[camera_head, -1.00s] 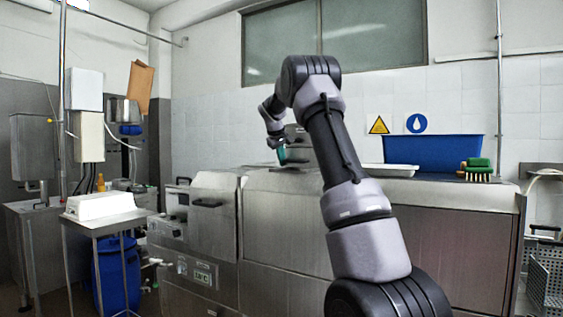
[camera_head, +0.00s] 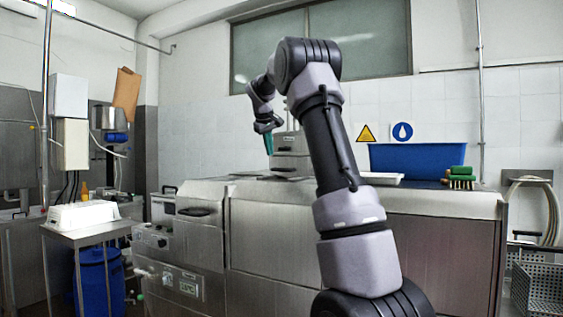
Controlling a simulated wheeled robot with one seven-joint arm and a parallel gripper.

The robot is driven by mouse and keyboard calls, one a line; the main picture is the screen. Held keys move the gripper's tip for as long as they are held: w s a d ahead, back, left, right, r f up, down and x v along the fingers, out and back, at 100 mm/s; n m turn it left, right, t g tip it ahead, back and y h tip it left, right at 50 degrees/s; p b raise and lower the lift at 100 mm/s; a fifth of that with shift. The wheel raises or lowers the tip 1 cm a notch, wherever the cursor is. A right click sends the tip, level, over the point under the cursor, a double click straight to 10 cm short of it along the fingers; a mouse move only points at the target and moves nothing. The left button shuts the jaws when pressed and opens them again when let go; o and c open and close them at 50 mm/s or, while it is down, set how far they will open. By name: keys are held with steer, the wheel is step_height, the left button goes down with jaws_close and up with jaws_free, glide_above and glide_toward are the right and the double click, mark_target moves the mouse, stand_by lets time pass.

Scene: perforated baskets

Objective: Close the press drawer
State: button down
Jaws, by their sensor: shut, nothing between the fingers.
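My gripper (camera_head: 268,144) hangs at the upper middle, with its narrow teal fingers pointing down and shut with nothing between them. It is above the steel worktop, just left of a small steel box (camera_head: 290,145) with dark handles, partly hidden by my arm. I cannot tell whether they touch. A steel front with a dark handle (camera_head: 195,212) is on the machine at the left. No part is clearly identifiable as the press drawer, and I cannot tell how far any drawer is open.
A long steel counter (camera_head: 268,235) runs across the middle. A blue tub (camera_head: 418,157), a white tray (camera_head: 380,178) and green brushes (camera_head: 461,177) lie on its right part. A side table with a white block (camera_head: 84,215) stands left. Perforated baskets (camera_head: 540,288) are at lower right.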

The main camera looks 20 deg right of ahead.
mark_target(293, 165)
steer(key=s+d+n+t+y, duration=0.2)
steer(key=s+d+n+y, duration=0.4)
steer(key=s+d+n, duration=0.6)
steer(key=w+f+m, duration=0.1)
steer(key=f, duration=0.1)
steer(key=w+a+f+m, duration=0.1)
steer(key=f, duration=0.1)
steer(key=w+a+f+m, duration=0.1)
steer(key=f, duration=0.2)
steer(key=shift+w+a+f, duration=0.1)
steer(key=shift+w, duration=0.05)
steer(key=w, duration=0.1)
steer(key=w+d, duration=0.1)
steer(key=w, duration=0.1)
steer(key=shift+w+d+f, duration=0.1)
steer(key=shift+d+f, duration=0.1)
steer(key=shift+f, duration=0.05)
steer(key=shift+w+d, duration=0.2)
steer(key=shift+w, duration=0.2)
steer(key=shift+d, duration=0.1)
